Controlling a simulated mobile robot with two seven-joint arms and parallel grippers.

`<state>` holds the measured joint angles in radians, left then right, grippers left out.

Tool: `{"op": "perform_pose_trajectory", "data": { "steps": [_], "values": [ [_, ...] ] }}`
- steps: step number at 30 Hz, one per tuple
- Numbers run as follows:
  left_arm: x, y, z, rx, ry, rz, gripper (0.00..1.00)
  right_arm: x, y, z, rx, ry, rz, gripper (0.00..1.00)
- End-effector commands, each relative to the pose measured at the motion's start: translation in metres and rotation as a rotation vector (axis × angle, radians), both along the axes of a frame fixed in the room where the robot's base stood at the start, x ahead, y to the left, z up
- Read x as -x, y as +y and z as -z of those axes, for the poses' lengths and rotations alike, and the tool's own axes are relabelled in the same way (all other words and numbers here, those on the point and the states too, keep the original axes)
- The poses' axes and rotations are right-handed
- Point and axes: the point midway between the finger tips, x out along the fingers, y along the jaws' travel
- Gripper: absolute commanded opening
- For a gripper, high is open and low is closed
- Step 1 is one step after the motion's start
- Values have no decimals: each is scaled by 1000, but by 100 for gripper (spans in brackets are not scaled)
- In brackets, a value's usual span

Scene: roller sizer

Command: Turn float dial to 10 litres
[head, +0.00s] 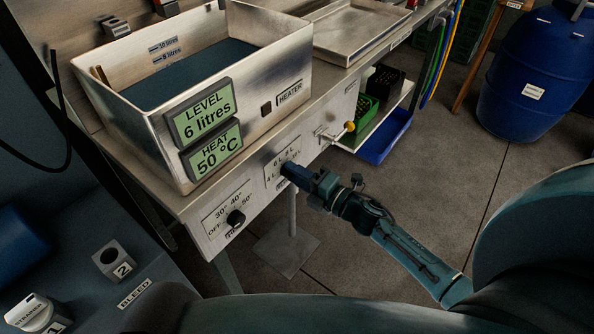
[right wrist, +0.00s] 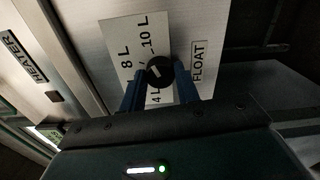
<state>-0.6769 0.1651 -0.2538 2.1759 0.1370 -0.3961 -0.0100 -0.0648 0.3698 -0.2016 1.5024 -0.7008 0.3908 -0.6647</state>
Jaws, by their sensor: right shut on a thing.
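The float dial (right wrist: 159,70) is a round black knob with a pale pointer line, on a white scale plate (right wrist: 127,66) marked 4 L, 8 L and 10 L in the right wrist view. A FLOAT label (right wrist: 198,62) is beside it. My right gripper (right wrist: 160,76) is shut on the dial, one blue finger on each side. In the head view my right gripper (head: 286,170) is at the front panel and hides the dial. The pointer's exact setting is hard to tell. The level display (head: 205,112) reads 6 litres. My left gripper is out of view.
The steel tank (head: 262,72) holds dark water below its 8 litres mark. The heat display (head: 213,150) reads 50 °C above a heat knob (head: 235,217). A yellow-tipped lever (head: 349,127) sticks out right of my gripper. Open floor lies in front.

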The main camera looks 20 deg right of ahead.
Motion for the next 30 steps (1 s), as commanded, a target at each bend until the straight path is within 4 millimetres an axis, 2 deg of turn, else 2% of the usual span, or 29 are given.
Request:
{"op": "perform_pose_trajectory", "data": {
  "steps": [9, 25, 26, 30],
  "values": [
    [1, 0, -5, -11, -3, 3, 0, 0, 0, 0, -97, 54, 0, 9],
    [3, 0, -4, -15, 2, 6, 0, 0, 0, 0, -117, 65, 0, 9],
    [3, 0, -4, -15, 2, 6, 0, 0, 0, 0, -117, 65, 0, 34],
    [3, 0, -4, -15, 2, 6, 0, 0, 0, 0, -116, 64, 0, 45]
  ]
}}
